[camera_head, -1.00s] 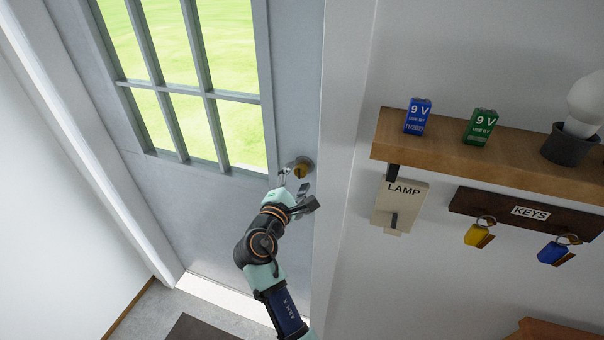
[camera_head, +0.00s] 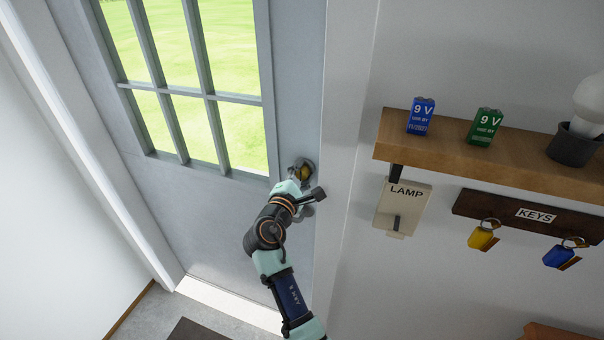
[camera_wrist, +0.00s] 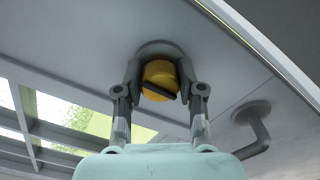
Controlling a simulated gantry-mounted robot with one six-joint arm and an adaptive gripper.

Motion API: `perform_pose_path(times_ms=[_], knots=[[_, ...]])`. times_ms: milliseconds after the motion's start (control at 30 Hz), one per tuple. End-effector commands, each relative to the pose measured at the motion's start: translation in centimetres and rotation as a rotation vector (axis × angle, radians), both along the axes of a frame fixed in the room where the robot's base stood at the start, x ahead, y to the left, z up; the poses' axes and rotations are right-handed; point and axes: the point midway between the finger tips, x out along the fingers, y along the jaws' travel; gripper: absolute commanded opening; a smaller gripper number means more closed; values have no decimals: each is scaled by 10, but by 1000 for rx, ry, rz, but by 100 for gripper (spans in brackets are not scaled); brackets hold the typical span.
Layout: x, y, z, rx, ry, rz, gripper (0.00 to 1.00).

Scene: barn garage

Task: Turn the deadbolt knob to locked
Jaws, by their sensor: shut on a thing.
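The deadbolt knob (camera_wrist: 158,75) is yellow with a dark bar across its face, on a round grey plate (camera_wrist: 160,49) on the door (camera_head: 225,215). The bar lies slanted in the wrist view, lower to the right. My gripper (camera_wrist: 158,88) is shut on the knob, with one finger on each side of it. In the head view the knob (camera_head: 304,173) shows just beyond my gripper (camera_head: 298,180), partly hidden by it. The fingertips cover the knob's sides.
A grey lever handle (camera_wrist: 256,130) is on the door beside my gripper. To the right, a wooden shelf (camera_head: 470,157) holds a blue battery (camera_head: 420,116), a green battery (camera_head: 484,127) and a bulb (camera_head: 589,103). A LAMP switch (camera_head: 402,208) and a KEYS rack (camera_head: 500,208) are below.

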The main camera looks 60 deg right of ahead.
Motion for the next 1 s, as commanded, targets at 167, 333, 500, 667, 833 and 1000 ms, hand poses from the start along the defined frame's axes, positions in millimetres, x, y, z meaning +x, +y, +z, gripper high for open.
perform_pose_path(times_ms=[167,333,500,667,833,1000], knots=[[0,0,-1,3,-29,0,3],[0,0,-2,12,-107,0,3],[0,0,-3,26,-237,1,3],[0,0,-3,43,-386,1,3],[0,0,-3,62,-548,1,3],[0,0,-4,80,-708,1,3]])
